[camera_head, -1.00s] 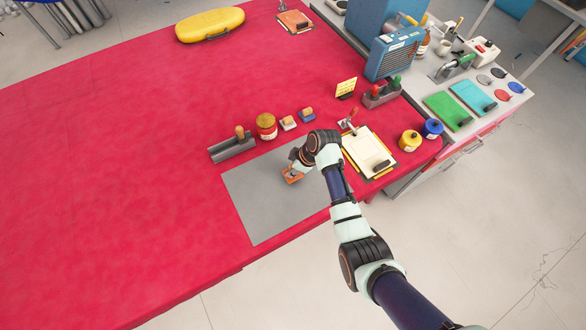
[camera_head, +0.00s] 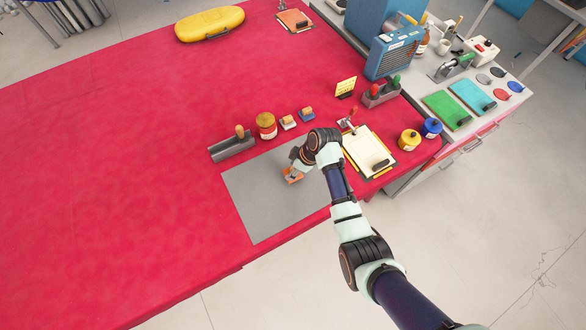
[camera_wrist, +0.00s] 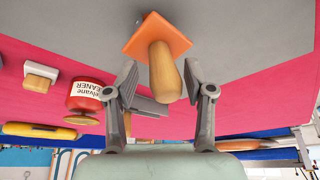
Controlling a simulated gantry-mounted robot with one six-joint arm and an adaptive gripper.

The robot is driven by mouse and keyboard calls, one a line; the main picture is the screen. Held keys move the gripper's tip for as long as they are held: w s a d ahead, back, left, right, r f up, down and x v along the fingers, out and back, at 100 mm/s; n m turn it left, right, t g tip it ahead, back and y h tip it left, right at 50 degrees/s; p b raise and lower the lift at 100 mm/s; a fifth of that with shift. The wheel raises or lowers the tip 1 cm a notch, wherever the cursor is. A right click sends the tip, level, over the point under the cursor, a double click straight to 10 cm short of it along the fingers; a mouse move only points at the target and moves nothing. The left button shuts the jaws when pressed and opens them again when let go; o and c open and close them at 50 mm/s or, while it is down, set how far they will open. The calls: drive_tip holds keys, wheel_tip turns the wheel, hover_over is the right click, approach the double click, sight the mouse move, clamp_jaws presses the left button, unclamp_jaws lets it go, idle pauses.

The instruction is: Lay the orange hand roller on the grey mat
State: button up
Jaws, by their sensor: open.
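The orange tool (camera_head: 291,178), a flat orange plate with a wooden handle, is on the grey mat (camera_head: 255,205), near its right side. In the wrist view the orange plate (camera_wrist: 158,38) lies against the grey mat (camera_wrist: 240,25) and the handle points toward my gripper. My gripper (camera_wrist: 162,80) is open, with one finger on each side of the handle; a gap shows on both sides. In the head view my gripper (camera_head: 296,168) is over the tool and hides part of it. A roller under the plate cannot be made out.
A grey tool with a wooden knob (camera_head: 232,148), a red jar (camera_head: 266,126) and two small wooden-topped blocks (camera_head: 288,123) stand along the mat's far edge. A clipboard (camera_head: 364,148) lies right of the mat. The mat's left part is bare.

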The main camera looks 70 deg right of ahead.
drive_tip(key=p+v, duration=0.1)
drive_tip(key=v, duration=1)
drive_tip(key=shift+s+r+p, duration=0.2)
drive_tip(key=shift+r+p, duration=0.1)
drive_tip(key=shift+p, duration=0.05)
drive_tip(key=w+a+r+t+h, duration=0.1)
drive_tip(key=w+a+r, duration=0.2)
drive_tip(key=w+a, duration=0.35)
drive_tip(key=w+a+r+t, duration=0.1)
drive_tip(key=w+a+r, duration=0.35)
drive_tip(key=a, duration=0.35)
drive_tip(key=w+a+r+t+h, duration=0.1)
drive_tip(key=w+a+r+t, duration=0.15)
drive_tip(key=w+a, duration=0.45)
drive_tip(key=a+r+t+y, duration=0.1)
drive_tip(key=a+r+t, duration=0.1)
drive_tip(key=a+r, duration=0.4)
drive_tip(key=s+a+r+t+y, duration=0.1)
drive_tip(key=a+r, duration=0.5)
drive_tip(key=a, duration=0.8)
drive_tip(key=shift+t, duration=0.45)
drive_tip(key=shift+s, duration=0.15)
